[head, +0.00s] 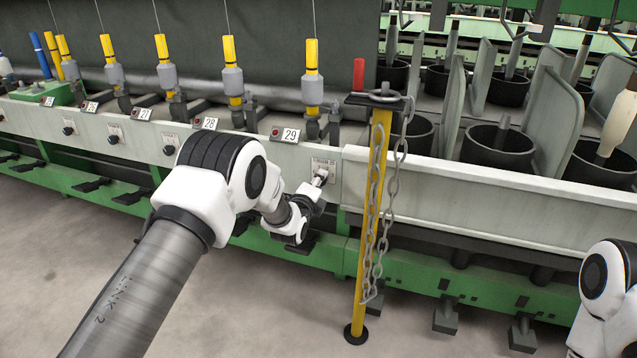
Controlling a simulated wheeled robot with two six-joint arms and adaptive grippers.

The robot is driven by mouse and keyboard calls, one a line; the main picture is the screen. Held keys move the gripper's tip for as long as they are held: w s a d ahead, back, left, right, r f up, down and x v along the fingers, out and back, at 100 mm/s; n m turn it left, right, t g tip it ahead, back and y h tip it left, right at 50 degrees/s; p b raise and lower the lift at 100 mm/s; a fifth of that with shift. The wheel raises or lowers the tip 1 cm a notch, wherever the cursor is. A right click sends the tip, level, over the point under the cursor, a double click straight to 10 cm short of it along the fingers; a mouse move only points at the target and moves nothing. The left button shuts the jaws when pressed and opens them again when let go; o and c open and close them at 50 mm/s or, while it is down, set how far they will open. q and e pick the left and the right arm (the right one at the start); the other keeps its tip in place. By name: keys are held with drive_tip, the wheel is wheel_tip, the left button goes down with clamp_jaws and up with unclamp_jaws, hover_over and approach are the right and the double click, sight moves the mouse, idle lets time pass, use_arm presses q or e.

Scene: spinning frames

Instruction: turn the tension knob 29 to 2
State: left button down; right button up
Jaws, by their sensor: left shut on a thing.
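The tension knob 29 sits on its small grey dial plate (327,170) on the white front rail, below and right of the number 29 tag (285,135). My left gripper (318,182) is at this plate, with its fingers shut on the knob. The fingers and wrist hide most of the knob, so its pointer and setting cannot be read. Of my right arm only a white and black joint shows at the right edge; its gripper is out of view.
A yellow post (370,230) with a hanging chain (377,200) stands just right of the knob. Spindles with yellow tops (311,56) rise behind the rail. Black pedals (445,315) stick out low along the frame. The floor (250,310) in front is clear.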

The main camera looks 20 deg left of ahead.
use_arm(q)
drive_tip(key=shift+f, duration=0.1)
drive_tip(key=c, duration=0.8)
unclamp_jaws()
drive_tip(key=s, duration=0.8)
drive_tip(key=s+r, duration=0.1)
drive_tip(key=s, duration=0.3)
drive_tip(key=shift+a, duration=0.1)
